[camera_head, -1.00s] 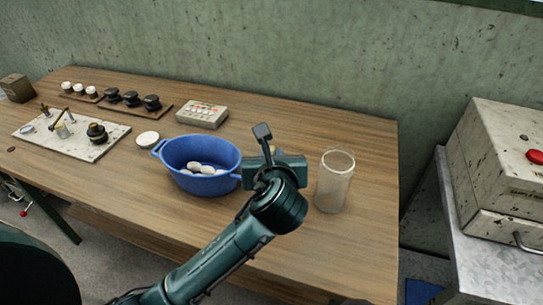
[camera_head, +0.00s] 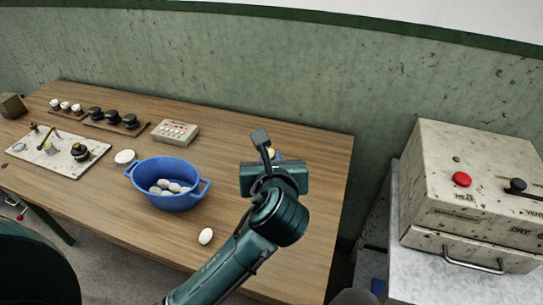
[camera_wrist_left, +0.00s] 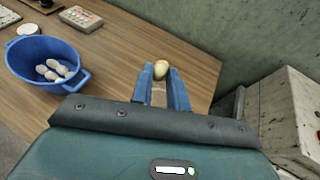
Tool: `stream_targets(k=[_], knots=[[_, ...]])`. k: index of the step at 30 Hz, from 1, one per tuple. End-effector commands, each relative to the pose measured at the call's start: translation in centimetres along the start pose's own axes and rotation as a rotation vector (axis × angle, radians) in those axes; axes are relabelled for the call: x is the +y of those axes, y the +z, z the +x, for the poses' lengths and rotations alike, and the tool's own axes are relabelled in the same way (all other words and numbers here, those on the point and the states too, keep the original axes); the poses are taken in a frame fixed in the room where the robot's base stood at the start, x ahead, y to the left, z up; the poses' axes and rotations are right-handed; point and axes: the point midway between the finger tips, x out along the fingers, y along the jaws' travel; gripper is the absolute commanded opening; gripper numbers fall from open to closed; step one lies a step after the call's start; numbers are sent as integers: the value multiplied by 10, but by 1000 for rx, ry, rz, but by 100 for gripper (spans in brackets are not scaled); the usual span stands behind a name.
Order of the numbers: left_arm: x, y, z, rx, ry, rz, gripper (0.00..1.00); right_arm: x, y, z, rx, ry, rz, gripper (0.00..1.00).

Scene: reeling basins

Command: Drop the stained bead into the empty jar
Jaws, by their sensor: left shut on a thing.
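My left gripper (camera_head: 276,157) is above the right part of the table. In the left wrist view its two blue fingers (camera_wrist_left: 161,76) are shut on a yellowish, egg-shaped bead (camera_wrist_left: 161,69), which stands out at their tips. In the head view my wrist hides most of the bead. The clear jar cannot be made out now; my left arm and hand cover the area where it stood. A pale patch shows between the fingers in the wrist view, but I cannot tell what it is. My right gripper is not in view.
A blue basin (camera_head: 167,202) with several white beads stands left of my gripper. A button box (camera_head: 175,132) and white disc (camera_head: 125,157) sit behind. A machine with a red button (camera_head: 461,179) stands at right.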

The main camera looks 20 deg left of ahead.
Motion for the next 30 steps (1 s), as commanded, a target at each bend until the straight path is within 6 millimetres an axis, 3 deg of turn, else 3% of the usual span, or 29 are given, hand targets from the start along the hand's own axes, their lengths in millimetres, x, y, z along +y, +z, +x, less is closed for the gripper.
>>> stream_targets(k=[18,29,30], knots=[[1,-51,21,3,3,2,11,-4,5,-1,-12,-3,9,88],[1,-55,22,1,1,1,11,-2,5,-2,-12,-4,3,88],[1,-55,22,1,1,1,18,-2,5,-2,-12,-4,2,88]])
